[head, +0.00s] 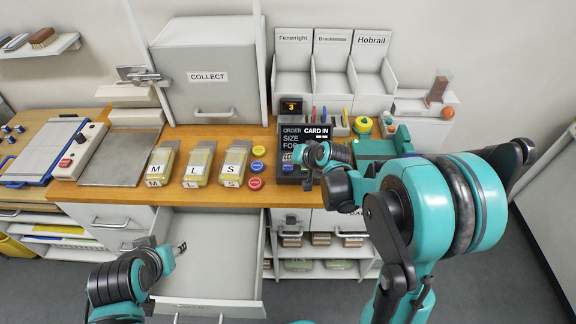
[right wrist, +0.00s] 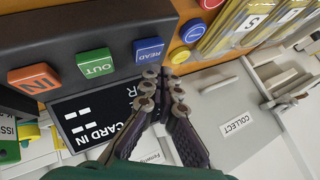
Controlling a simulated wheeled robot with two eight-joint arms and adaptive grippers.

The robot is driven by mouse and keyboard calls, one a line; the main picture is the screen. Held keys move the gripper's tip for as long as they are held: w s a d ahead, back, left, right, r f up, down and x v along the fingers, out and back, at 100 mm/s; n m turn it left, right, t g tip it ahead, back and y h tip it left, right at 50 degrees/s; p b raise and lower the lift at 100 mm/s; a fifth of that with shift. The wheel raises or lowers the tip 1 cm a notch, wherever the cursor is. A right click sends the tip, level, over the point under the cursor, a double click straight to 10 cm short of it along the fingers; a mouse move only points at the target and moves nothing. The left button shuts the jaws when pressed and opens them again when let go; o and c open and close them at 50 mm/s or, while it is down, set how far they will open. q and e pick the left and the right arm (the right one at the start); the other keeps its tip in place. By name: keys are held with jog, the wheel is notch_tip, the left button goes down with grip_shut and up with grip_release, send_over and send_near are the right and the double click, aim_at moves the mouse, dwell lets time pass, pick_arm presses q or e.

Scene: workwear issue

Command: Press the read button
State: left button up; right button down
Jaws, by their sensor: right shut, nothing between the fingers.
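The blue READ button (right wrist: 148,50) sits on a dark console (right wrist: 105,30), beside the green OUT button (right wrist: 95,63) and the orange IN button (right wrist: 35,78) in the right wrist view. My right gripper (right wrist: 160,82) is shut and empty, its fingertips right by the READ button's edge; I cannot tell if they touch it. In the head view the right gripper (head: 310,155) is over the front of the console, whose screen (head: 303,136) reads CARD IN; the gripper hides most of the buttons. My left gripper (head: 178,248) is over the open drawer, its fingers too small to judge.
Packs labelled M, L and S (head: 198,165) stand left of the console, with blue, yellow and red round tokens (head: 256,167) between. The COLLECT cabinet (head: 207,77) stands behind. An open drawer (head: 215,250) juts out below the counter. Labelled bins (head: 333,75) stand behind the console.

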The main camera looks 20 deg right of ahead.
aim_at(290, 167)
jog(key=shift+f, duration=0.15)
dwell(0.3)
jog(key=shift+f+b, duration=0.25)
jog(key=shift+b, duration=0.2)
jog(key=shift+f+b, duration=0.5)
jog(key=shift+f, duration=0.05)
dwell(0.4)
jog(key=shift+r, duration=0.2)
jog(key=shift+r+p, duration=0.75)
jog(key=shift+r, duration=0.05)
notch_tip(290, 167, up, 5)
jog(key=p, duration=0.4)
dwell(0.3)
